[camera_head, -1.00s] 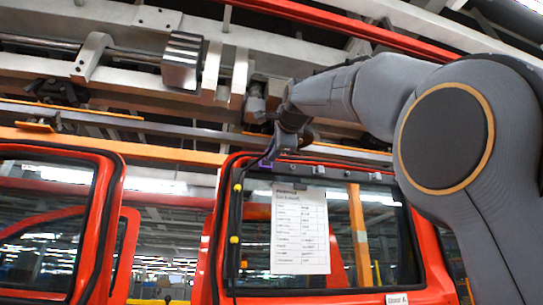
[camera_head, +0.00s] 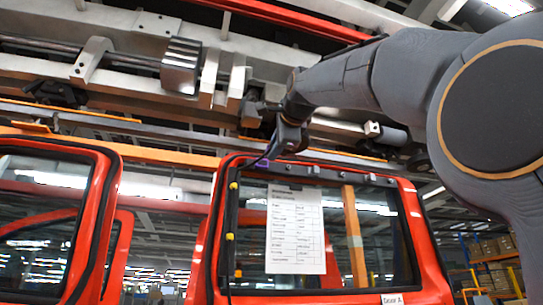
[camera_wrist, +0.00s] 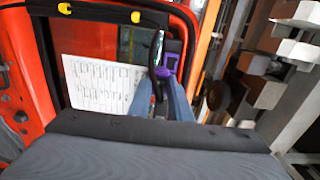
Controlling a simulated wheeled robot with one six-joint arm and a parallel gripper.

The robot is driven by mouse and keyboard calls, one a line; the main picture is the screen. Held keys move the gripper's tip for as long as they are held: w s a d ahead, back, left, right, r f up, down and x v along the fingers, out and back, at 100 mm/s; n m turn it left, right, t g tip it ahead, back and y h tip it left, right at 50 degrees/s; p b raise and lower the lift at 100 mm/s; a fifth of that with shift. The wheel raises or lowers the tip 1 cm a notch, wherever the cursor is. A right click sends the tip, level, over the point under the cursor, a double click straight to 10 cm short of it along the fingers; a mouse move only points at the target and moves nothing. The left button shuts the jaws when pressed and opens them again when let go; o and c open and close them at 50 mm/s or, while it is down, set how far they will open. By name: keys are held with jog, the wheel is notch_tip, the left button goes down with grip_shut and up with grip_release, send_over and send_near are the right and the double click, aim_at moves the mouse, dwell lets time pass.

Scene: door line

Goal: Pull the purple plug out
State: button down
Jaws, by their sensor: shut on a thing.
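The purple plug (camera_head: 262,162) is at the upper left corner of the red door's window frame (camera_head: 232,172), with a black cable running from it. In the wrist view, a purple piece of the plug (camera_wrist: 163,72) shows between the fingertips of my gripper (camera_wrist: 160,84), beside a purple square socket (camera_wrist: 173,56). My gripper (camera_head: 272,154) is shut on the plug in the head view. The plug and socket look very close; I cannot tell whether they are still joined. The fingers hide part of the plug.
The black cable (camera_head: 230,215) runs down the door's left side with yellow clips (camera_head: 231,236). A white printed sheet (camera_head: 295,229) hangs on the window. An orange rail (camera_head: 165,154) and grey overhead beams pass close above. Another red door (camera_head: 90,225) stands at left.

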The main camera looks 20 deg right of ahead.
jog(key=s+f+b, duration=0.9)
jog(key=b, duration=0.2)
jog(key=shift+s+f, duration=0.2)
jog(key=shift+s, duration=0.05)
dwell(0.3)
